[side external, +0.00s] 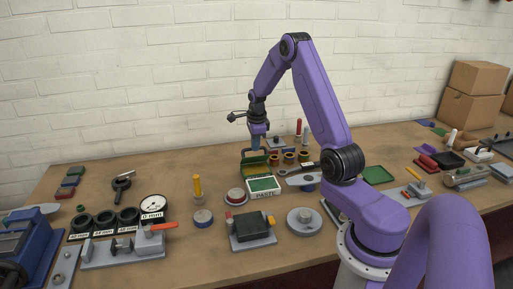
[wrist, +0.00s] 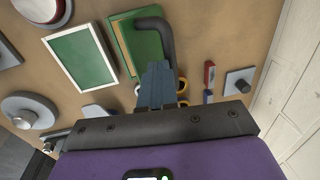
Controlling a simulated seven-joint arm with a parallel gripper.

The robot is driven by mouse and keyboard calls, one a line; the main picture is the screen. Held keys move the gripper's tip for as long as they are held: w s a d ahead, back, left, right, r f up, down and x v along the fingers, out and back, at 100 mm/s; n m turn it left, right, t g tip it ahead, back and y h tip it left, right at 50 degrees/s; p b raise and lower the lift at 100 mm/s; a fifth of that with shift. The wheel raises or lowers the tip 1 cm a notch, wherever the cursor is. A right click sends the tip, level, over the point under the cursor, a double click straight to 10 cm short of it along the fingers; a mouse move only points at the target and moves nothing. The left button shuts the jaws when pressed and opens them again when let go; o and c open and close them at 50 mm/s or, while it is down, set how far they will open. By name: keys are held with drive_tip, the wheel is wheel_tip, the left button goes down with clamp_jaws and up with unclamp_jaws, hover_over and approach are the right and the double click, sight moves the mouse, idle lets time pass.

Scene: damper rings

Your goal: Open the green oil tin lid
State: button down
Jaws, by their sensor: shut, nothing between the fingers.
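The green oil tin (side external: 247,168) stands near the middle of the table, behind a white-rimmed box with a green top (side external: 263,186). In the wrist view the tin (wrist: 142,48) is a green rectangle with a tan strip along its left side. A dark bent bar (wrist: 155,24) crosses over it. I cannot tell how far the lid is open. My gripper (side external: 257,147) points down just above and behind the tin. In the wrist view its blue-grey fingers (wrist: 158,72) are shut and empty, beside the tin's near edge. Their contact with it is unclear.
Brass-coloured rings (side external: 289,158) stand close to the right of the gripper. A round grey disc (side external: 304,220) lies in front. Bare table shows at the back left.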

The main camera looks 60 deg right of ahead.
drive_tip(key=shift+w+d+r+g+y, duration=0.15)
drive_tip(key=shift+w+d+g+y, duration=0.25)
drive_tip(key=shift+w+d, duration=0.15)
drive_tip(key=shift+w+d+f, duration=0.15)
drive_tip(key=shift+w+d, duration=0.7)
drive_tip(key=shift+w+d+f, duration=0.15)
drive_tip(key=shift+w+d, duration=0.65)
drive_tip(key=shift+r, duration=0.1)
